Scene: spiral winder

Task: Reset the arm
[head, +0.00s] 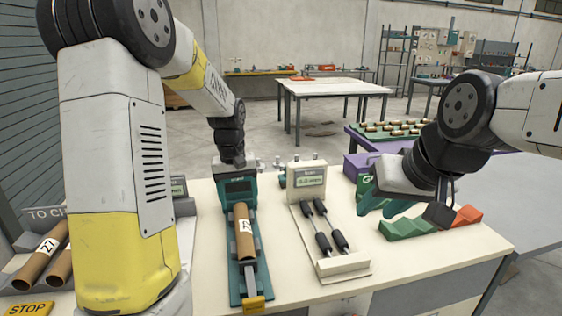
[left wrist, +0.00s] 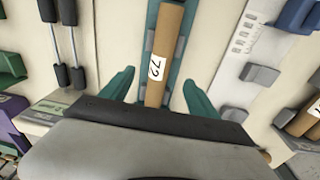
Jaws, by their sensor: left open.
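My left gripper (head: 237,172) is at the far end of the teal fixture (head: 236,285), partly hard to make out against it. In the left wrist view its two teal fingers (left wrist: 158,80) are spread apart. A brown cardboard tube (head: 244,232) with a white number label lies lengthwise on the fixture. It also shows in the left wrist view (left wrist: 165,45), between the fingers in the picture, with no finger seen touching it. My right gripper (head: 382,207) hangs over the right part of the table, its teal fingers apart with nothing seen between them.
A white gauge with a display (head: 306,181) and two black rollers (head: 324,230) stand right of the fixture. A green V-shaped holder (head: 405,228) and an orange one (head: 466,215) lie near the right gripper. More tubes (head: 40,262) lie at left. The front-right tabletop is clear.

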